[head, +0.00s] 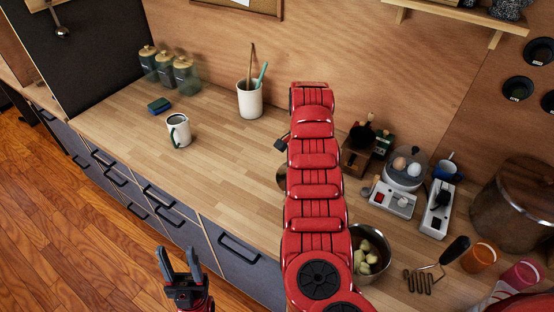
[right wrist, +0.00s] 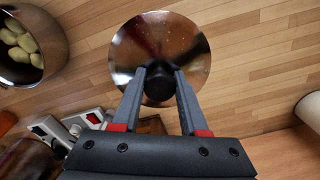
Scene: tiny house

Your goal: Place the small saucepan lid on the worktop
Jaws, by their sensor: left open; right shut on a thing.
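The small saucepan lid (right wrist: 190,42) is a shiny round metal disc with a dark knob, seen in the right wrist view. My right gripper (right wrist: 161,78) is shut on the knob. The lid is over the wooden worktop (head: 222,157); I cannot tell whether it touches. In the head view my red right arm hides most of the lid, and only a sliver of its edge (head: 281,178) shows left of the arm. My left gripper (head: 180,262) is open and empty, low in front of the drawers.
A white mug (head: 178,131), blue sponge (head: 159,105), utensil pot (head: 250,98) and jars (head: 184,75) stand to the left and back. A pot of potatoes (head: 372,253), egg cooker (head: 405,168), power strip (head: 437,208) and masher (head: 434,268) crowd the right. The worktop's left middle is clear.

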